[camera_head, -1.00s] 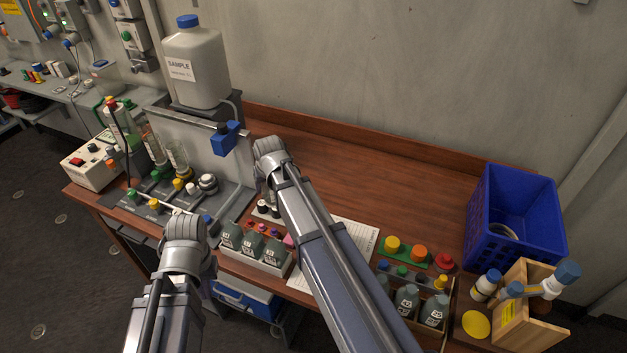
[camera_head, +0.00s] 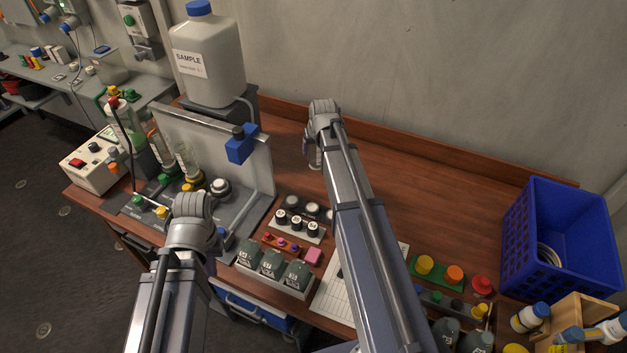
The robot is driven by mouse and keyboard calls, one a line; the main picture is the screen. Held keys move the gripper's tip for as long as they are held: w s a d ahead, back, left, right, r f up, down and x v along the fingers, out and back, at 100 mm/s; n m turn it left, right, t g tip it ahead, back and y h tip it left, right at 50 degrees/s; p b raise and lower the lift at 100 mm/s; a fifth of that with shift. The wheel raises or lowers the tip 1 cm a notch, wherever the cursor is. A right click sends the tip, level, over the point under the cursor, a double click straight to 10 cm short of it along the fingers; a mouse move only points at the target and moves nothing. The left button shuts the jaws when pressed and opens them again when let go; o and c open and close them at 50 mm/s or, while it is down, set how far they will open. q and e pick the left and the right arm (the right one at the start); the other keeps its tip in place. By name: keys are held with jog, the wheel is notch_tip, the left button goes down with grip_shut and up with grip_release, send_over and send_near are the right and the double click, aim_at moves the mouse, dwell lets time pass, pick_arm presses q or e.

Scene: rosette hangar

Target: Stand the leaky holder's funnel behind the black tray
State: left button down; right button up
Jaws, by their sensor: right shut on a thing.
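My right gripper (camera_head: 315,158) is over the brown tabletop behind the small black tray (camera_head: 302,207), which holds pale round-topped pieces. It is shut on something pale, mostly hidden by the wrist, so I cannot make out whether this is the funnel. The filter rig (camera_head: 262,160) stands on the left, with clear upright funnels (camera_head: 187,160) over green and yellow holders. A grey-white holder (camera_head: 220,188) at its right end has no clear funnel above it. Which holder leaks, I cannot tell. My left gripper (camera_head: 192,212) is in front of the rig, its fingers hidden.
A white SAMPLE jug (camera_head: 208,65) stands behind the rig, with a blue valve (camera_head: 241,145) in front. Grey bottles (camera_head: 272,262) stand near the front edge. A blue crate (camera_head: 560,238) is at the right. The back middle of the table is clear.

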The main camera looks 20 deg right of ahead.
aim_at(319, 160)
jog(key=shift+f+b, duration=4.9)
jog(key=shift+f, duration=0.1)
jog(key=shift+f, duration=0.25)
jog(key=o, duration=1.3)
jog(key=shift+r, duration=0.1)
jog(key=shift+o, duration=0.2)
jog(key=p+v, duration=1.1)
jog(key=v, duration=0.1)
jog(key=shift+r, duration=0.2)
jog(key=shift+f, duration=0.1)
